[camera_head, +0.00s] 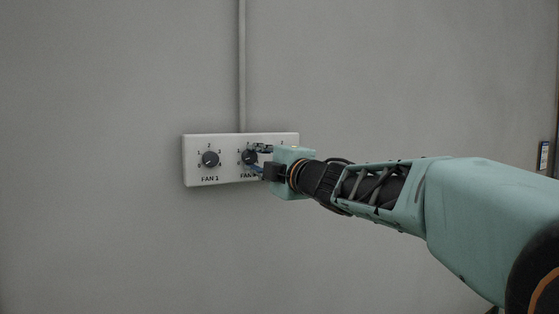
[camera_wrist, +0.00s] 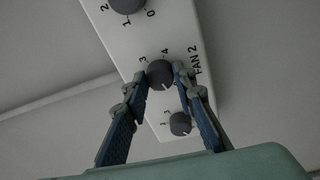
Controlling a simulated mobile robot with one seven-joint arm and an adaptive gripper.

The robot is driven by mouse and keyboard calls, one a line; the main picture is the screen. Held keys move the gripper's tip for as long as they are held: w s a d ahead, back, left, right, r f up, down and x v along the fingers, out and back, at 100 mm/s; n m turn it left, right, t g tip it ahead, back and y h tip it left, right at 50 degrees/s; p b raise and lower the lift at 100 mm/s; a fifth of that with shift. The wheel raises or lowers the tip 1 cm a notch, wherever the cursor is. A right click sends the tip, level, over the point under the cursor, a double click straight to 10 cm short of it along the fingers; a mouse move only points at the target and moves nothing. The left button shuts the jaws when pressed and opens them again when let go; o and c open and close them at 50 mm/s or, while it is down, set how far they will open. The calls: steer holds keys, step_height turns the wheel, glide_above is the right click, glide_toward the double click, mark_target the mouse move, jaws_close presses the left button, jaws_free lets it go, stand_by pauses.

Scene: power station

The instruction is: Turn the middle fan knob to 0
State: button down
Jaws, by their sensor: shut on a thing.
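The middle knob, a dark round dial above the FAN 2 label, is on the white panel. It shows in the head view (camera_head: 249,157) and in the wrist view (camera_wrist: 160,73). My gripper (camera_head: 256,160) is at this knob. In the wrist view its two blue-grey fingers (camera_wrist: 162,73) sit one on each side of the knob, shut on it. The 3 and 4 marks show above the knob in that view. Its pale pointer line seems to face the bottom of the wrist view, away from the 4. I cannot read the number there.
The FAN 1 knob (camera_head: 210,159) is to the left on the same panel (camera_head: 191,176). It is the lower knob (camera_wrist: 180,123) in the wrist view. A third knob (camera_wrist: 128,5) is at the top edge. A conduit (camera_head: 242,70) runs up the bare grey wall.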

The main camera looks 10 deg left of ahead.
steer(key=shift+r+n, duration=0.15)
steer(key=shift+n, duration=1.55)
steer(key=shift+g, duration=0.3)
steer(key=c, duration=1.6)
jaws_free()
